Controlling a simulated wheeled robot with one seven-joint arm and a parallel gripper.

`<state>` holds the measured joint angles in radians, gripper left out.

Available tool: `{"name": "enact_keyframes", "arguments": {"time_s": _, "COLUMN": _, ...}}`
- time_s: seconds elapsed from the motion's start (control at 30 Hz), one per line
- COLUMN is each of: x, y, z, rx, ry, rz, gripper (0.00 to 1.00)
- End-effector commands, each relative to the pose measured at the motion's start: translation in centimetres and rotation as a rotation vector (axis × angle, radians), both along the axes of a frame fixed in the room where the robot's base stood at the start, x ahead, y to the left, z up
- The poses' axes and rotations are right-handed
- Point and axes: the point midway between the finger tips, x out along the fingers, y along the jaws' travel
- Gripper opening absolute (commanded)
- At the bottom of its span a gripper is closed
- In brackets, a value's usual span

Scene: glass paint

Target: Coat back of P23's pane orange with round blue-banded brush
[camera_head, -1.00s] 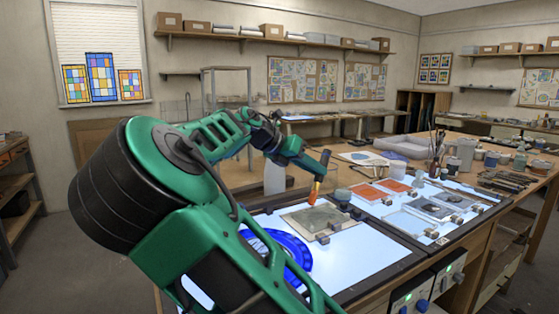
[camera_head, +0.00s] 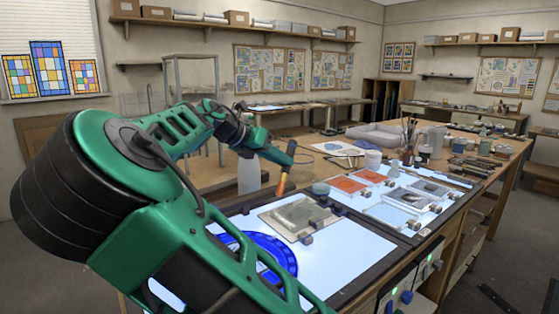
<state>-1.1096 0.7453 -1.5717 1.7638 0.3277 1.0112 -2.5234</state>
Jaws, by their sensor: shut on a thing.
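My gripper (camera_head: 288,156) is shut on a slim upright tool, likely the brush (camera_head: 283,184), which leans slightly and looks orange in its lower part. A blue band cannot be made out. The brush's lower end is near the back-left edge of a greyish pane (camera_head: 296,213) on the lit table; whether it touches anything cannot be told. Small clamps stand at the pane's edges. No label P23 can be read.
A small jar (camera_head: 320,188) stands behind the pane. A blue round piece (camera_head: 262,250) lies in front-left, partly behind my arm. Brushes stand in a pot (camera_head: 408,140).

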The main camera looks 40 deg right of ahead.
Motion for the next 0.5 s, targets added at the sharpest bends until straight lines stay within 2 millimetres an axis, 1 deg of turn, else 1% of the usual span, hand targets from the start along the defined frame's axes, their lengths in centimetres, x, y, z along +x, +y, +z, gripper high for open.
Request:
{"name": "enact_keyframes", "arguments": {"time_s": 0.17, "x": -0.1, "y": 0.1, "z": -2.2, "rx": 0.001, "ry": 0.002, "rz": 0.0, "gripper": 0.0}}
{"name": "enact_keyframes", "arguments": {"time_s": 0.3, "x": -0.1, "y": 0.0, "z": -4.4, "rx": 0.001, "ry": 0.002, "rz": 0.0, "gripper": 0.0}}
{"name": "enact_keyframes", "arguments": {"time_s": 0.5, "x": -2.8, "y": 0.0, "z": -4.3, "rx": 0.002, "ry": 0.0, "rz": 0.0, "gripper": 0.0}}
